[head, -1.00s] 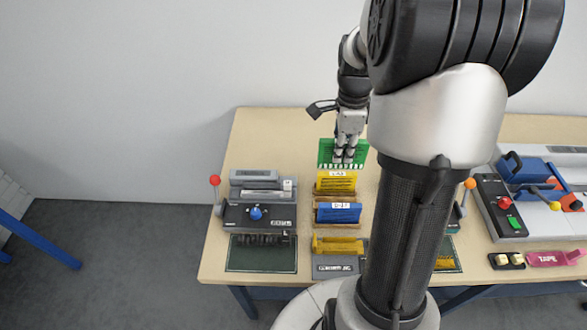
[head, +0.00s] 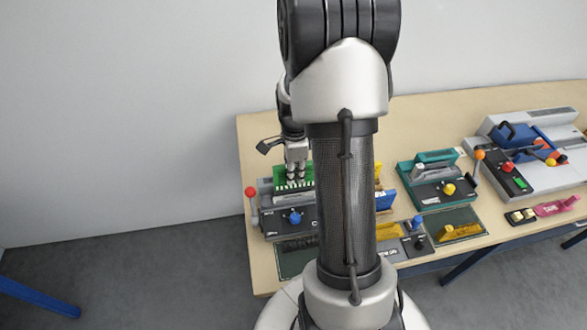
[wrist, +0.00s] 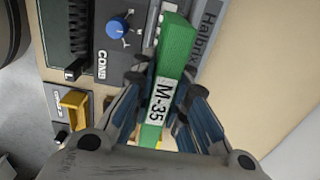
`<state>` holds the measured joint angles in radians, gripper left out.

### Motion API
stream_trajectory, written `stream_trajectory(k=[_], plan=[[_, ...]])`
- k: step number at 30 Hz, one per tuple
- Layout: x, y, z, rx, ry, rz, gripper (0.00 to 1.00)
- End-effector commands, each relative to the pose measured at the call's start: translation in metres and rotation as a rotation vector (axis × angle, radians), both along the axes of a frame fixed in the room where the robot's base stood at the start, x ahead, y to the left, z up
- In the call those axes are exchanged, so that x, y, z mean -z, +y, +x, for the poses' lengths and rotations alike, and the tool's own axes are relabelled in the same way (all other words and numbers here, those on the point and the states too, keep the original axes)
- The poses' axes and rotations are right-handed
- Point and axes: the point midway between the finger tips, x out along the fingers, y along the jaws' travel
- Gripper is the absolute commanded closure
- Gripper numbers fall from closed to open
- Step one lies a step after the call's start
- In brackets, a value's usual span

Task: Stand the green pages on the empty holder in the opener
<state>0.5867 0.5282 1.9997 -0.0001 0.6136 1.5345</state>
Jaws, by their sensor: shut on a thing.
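My gripper (head: 297,178) is shut on the green pages (head: 280,180), above the back of a grey machine with a blue knob (head: 270,222). In the wrist view the pages (wrist: 176,52) are a thick green slab with a white M-35 label, between the fingers of my gripper (wrist: 165,92). The grey machine (wrist: 118,55) lies just beside and under the slab there. A dark comb-like strip (wrist: 78,35) shows in front of it. I cannot tell whether the slab touches the machine. My arm hides part of the machine and which holder is empty.
A teal machine with a yellow knob (head: 428,188) stands right of my arm. Yellow and blue pages (head: 385,199) are partly hidden behind the arm. A red-tipped lever (head: 250,192) rises at the grey machine's left. A larger grey and blue machine (head: 530,150) stands farther right.

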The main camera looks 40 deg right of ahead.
Motion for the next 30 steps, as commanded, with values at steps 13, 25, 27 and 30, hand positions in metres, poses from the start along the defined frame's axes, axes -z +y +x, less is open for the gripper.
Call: stream_trajectory(k=[13, 25, 27, 30], plan=[[0.045, 0.0, 0.0, 0.0, -0.001, -0.001, 1.0], [0.047, 0.0, 0.0, 0.0, -0.001, -0.001, 1.0], [0.047, 0.0, 0.0, 0.0, -0.001, -0.001, 1.0], [0.047, 0.0, 0.0, 0.0, -0.001, -0.001, 1.0]])
